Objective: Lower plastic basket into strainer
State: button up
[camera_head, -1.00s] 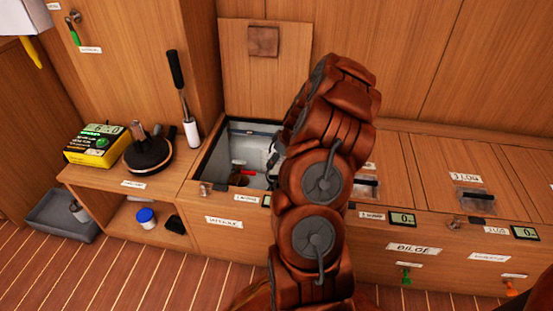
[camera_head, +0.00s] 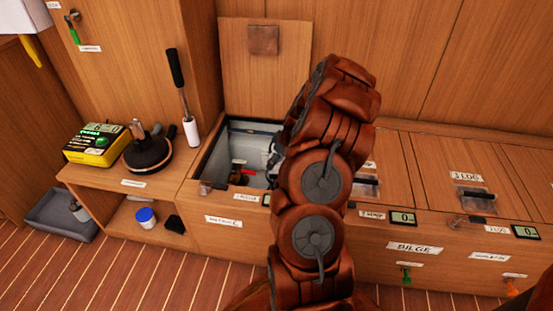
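The open compartment (camera_head: 243,137) in the bench has pale inner walls, and a red-handled fitting (camera_head: 243,177) shows low inside it. My arm reaches down into the right side of this compartment. Only a small grey part of my gripper (camera_head: 273,157) shows at the arm's edge, and the fingertips are hidden. The plastic basket cannot be made out. The strainer cannot be clearly told apart inside the compartment.
The raised lid (camera_head: 265,75) stands against the back wall. On the left shelf are a yellow box (camera_head: 97,145), a round dark tool (camera_head: 148,152) and an upright white-based handle (camera_head: 191,130). A grey tray (camera_head: 60,215) lies on the floor. Closed hatches (camera_head: 470,178) lie to the right.

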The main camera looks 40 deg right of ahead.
jog(key=shift+r, duration=0.4)
dwell(3.8)
jog(key=o, duration=1.4)
jog(key=shift+c, duration=0.2)
jog(key=shift+o, duration=0.6)
jog(key=shift+r, duration=0.1)
jog(key=shift+r+p, duration=0.85)
jog(key=shift+r, duration=2.5)
